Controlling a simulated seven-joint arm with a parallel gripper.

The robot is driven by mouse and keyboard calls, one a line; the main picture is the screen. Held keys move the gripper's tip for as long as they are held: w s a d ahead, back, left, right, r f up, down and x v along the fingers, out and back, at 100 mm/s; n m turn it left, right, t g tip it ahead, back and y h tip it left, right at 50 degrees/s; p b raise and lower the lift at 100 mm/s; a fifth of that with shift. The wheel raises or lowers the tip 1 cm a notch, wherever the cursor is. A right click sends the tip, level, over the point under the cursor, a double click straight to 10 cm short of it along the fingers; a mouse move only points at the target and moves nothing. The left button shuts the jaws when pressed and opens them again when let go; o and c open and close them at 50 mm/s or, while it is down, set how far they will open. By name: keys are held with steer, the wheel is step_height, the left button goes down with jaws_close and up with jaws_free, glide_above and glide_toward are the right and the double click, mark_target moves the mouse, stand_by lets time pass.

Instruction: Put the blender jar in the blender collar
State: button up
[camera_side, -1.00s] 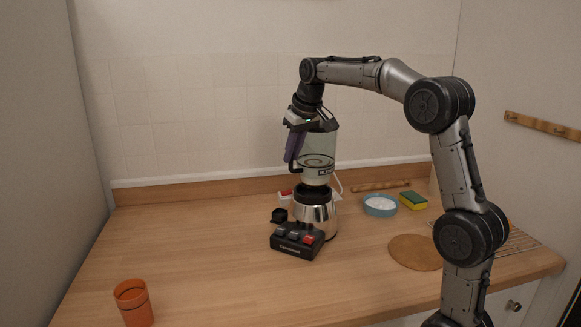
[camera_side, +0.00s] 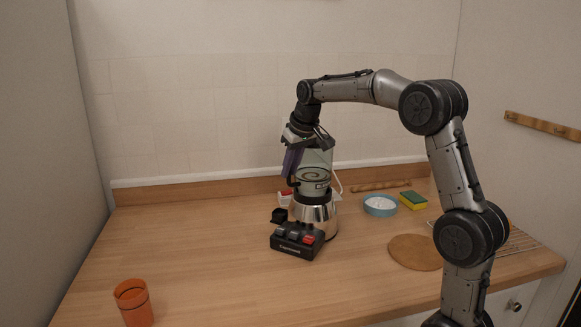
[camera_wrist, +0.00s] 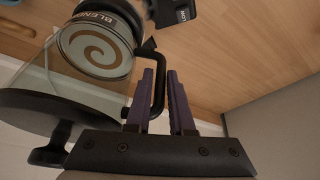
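The collar's inside is hidden by the jar.
The blender's control box (camera_side: 297,240) with a red button is in front of the base. An orange cup (camera_side: 134,303) stands front left. A blue bowl (camera_side: 380,206), a sponge (camera_side: 413,200) and a round board (camera_side: 415,252) lie to the right.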

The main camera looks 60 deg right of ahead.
steer(key=o, duration=0.3)
steer(key=v, duration=1.1)
steer(key=s+a, duration=0.5)
steer(key=a, duration=0.1)
steer(key=s+a+f+n+y, duration=0.1)
steer(key=s+a+f+n, duration=0.1)
steer(key=s+a+f, duration=0.4)
steer(key=s+a+f+n+t, duration=0.1)
steer(key=s+a+f, duration=0.6)
steer(key=s, duration=0.7)
step_height(320, 180, down, 2)
steer(key=shift+f+n+y, duration=0.1)
steer(key=shift+n+y, duration=0.3)
